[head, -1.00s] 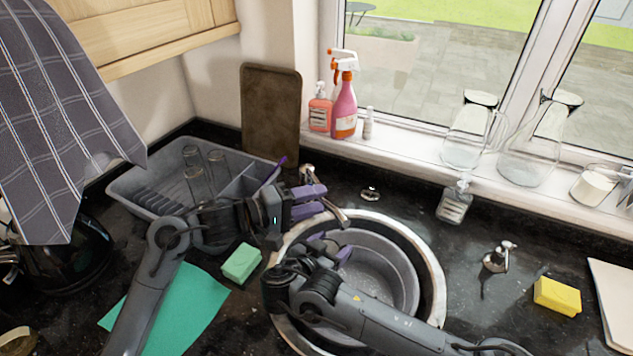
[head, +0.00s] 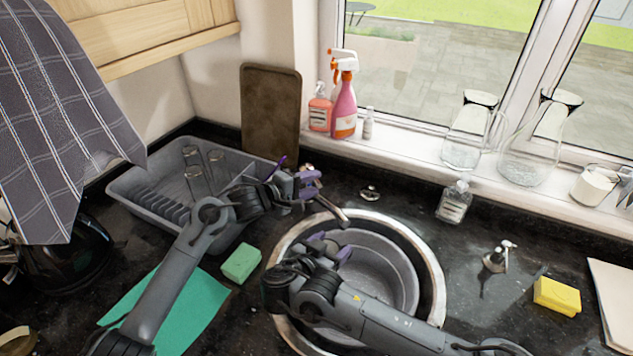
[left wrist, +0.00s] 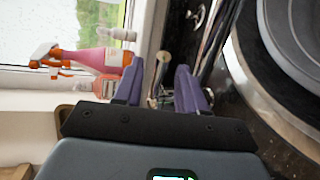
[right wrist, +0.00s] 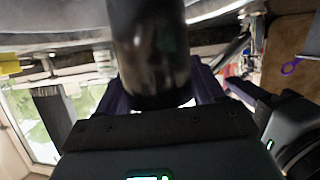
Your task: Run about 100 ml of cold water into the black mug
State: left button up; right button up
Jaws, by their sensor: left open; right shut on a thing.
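The black mug (right wrist: 150,55) shows large in the right wrist view. My right gripper (right wrist: 160,95) is shut on it. In the head view my right gripper (head: 330,250) is over the sink, and its arm hides the mug. The metal tap (head: 330,208) stands at the sink's back left edge, its spout reaching toward the bowl. My left gripper (head: 306,185) is open at the tap, covering much of it. In the left wrist view a metal part of the tap (left wrist: 161,72) lies between the open fingers (left wrist: 157,85); I cannot tell whether they touch. No water stream is visible.
The round sink (head: 432,280) holds a grey basin (head: 395,262). A dish rack (head: 135,180) with glasses stands left. A green sponge (head: 241,263), a clear bottle (head: 454,203), a soap pump (head: 497,257) and a yellow sponge (head: 557,296) surround the sink.

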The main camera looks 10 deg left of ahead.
pick_arm(q)
jog(key=shift+x, duration=1.2)
grip_shut()
